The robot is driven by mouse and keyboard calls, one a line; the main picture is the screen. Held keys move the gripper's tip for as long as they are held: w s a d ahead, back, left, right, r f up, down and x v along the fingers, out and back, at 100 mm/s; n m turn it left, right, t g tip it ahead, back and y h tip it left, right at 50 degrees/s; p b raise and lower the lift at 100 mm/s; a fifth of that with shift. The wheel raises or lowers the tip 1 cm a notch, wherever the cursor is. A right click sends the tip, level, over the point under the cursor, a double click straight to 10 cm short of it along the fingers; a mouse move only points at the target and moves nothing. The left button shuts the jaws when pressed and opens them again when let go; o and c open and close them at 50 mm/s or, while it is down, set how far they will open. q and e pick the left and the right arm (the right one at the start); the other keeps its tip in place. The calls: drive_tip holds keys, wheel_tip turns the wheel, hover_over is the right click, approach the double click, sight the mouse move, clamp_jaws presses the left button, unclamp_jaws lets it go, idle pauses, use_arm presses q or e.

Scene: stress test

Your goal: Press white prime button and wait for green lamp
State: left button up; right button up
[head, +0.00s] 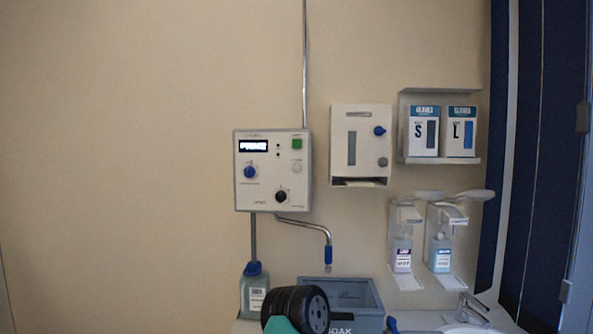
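A pale control box (273,190) is mounted on the beige wall, near the middle of the head view. Its lit display (253,146) seems to read "PRIME". A green square (297,143) is at its upper right; I cannot tell whether it is a lamp or a switch, or whether it is lit. A round whitish button (297,168) sits below the green square. A blue knob (250,172) and a black knob (281,196) are also on the panel.
A bent metal spout (328,238) hangs below the box, above a grey soak bin (362,293). A bottle with a blue cap (254,290) stands left of the bin. A dispenser (361,145), glove boxes (461,130) and a sink tap (470,305) are right. The left wall is bare.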

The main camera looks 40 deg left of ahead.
use_arm(q)
clamp_jaws()
idle(1.4)
